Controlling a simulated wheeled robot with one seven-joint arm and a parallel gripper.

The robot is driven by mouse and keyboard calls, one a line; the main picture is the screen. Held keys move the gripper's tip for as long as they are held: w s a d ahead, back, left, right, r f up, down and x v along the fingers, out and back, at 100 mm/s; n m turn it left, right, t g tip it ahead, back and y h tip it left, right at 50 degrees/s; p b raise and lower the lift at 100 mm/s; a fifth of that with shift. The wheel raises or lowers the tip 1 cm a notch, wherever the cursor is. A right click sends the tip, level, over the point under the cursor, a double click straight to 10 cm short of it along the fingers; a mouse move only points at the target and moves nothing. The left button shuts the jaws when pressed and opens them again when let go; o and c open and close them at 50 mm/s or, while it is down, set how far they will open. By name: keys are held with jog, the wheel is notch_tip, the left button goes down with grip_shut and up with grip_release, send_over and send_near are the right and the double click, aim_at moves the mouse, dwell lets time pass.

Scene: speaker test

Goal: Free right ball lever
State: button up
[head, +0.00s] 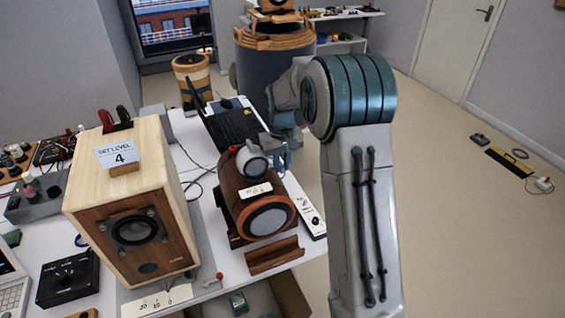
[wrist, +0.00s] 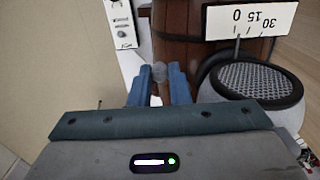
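The right speaker (head: 229,196) is a brown wooden barrel with a grey dome tweeter (head: 253,163) on top; the mesh-covered dome also shows in the wrist view (wrist: 258,84). A small grey ball lever (wrist: 159,73) sits by the barrel's side, between my fingertips. My gripper (wrist: 160,88) has its two blue fingers close on either side of the ball, seeming to touch it. In the head view my gripper (head: 283,160) is just behind and right of the tweeter, and the ball is hidden there. A white scale card (head: 256,191) marks the barrel.
A pale wooden speaker (head: 130,230) with a "SET LEVEL 4" card (head: 120,152) stands left of the barrel. A red-tipped lever (head: 219,276) and scale plate (head: 158,301) lie at its foot. A white switch panel (head: 311,216) is right of the barrel.

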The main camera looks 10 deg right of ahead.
aim_at(282, 165)
jog(key=o, duration=0.4)
jog(key=shift+r, duration=0.15)
notch_tip(282, 165, up, 14)
jog(key=shift+f+b, duration=0.15)
jog(key=shift+b, duration=0.5)
